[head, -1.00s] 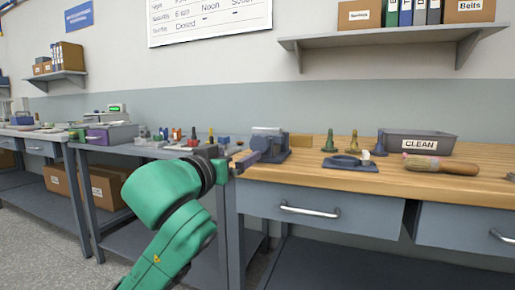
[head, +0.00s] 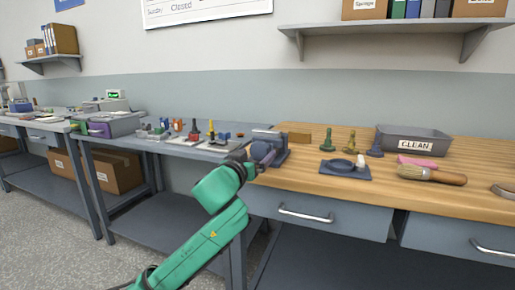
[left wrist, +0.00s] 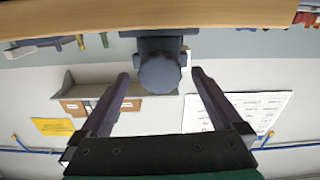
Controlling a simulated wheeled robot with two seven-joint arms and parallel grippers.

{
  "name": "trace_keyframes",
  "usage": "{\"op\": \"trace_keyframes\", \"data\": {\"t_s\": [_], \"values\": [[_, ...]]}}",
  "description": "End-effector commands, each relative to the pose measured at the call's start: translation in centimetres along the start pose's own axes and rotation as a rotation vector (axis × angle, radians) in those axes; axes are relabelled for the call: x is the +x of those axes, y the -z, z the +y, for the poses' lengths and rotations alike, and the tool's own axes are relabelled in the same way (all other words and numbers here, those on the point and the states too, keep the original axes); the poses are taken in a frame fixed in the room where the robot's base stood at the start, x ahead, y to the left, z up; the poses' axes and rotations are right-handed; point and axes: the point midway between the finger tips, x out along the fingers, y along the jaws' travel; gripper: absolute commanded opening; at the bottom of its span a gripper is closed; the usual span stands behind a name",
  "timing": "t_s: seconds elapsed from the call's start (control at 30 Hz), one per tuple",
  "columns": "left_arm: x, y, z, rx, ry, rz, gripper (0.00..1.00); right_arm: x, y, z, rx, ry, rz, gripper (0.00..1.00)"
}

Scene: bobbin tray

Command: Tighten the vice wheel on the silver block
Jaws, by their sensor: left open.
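The blue-grey vice (head: 277,149) stands at the left front corner of the wooden bench. A pale silver piece (head: 268,133), probably the block, shows at its top. The round dark vice wheel (head: 261,152) faces the front left; in the left wrist view the wheel (left wrist: 160,74) is centred ahead. My left gripper (head: 250,166) is close in front of the wheel. In the left wrist view its fingers (left wrist: 160,88) are spread, one on each side of the wheel, with gaps; I see no contact. The right gripper is out of view.
A lower grey bench with small parts adjoins on the left.

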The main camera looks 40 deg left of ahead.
Motion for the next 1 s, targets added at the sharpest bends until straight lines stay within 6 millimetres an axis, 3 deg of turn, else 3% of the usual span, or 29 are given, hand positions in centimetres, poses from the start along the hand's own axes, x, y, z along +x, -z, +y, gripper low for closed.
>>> {"op": "trace_keyframes", "data": {"t_s": [0.13, 0.37, 0.4, 0.6, 0.63, 1.0], "values": [[1.8, 0.1, 0.0, 0.0, 0.001, 0.001, 1.0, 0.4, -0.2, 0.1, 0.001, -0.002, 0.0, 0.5], [2.1, 0.0, 0.0, 0.0, 0.0, 0.0, 1.0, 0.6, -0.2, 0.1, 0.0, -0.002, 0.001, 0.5], [2.1, 0.0, 0.0, 0.0, 0.0, 0.0, 0.96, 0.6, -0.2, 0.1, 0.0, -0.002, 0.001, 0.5], [2.0, 0.0, 0.0, 0.0, 0.0, 0.0, 0.2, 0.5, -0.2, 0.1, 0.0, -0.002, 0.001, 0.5], [2.0, 0.0, 0.0, 0.0, 0.0, 0.0, 0.16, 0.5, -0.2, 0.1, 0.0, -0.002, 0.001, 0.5], [2.0, 0.1, 0.0, 0.06, 0.001, -0.001, 0.16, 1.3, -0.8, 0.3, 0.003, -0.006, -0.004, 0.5]]}}
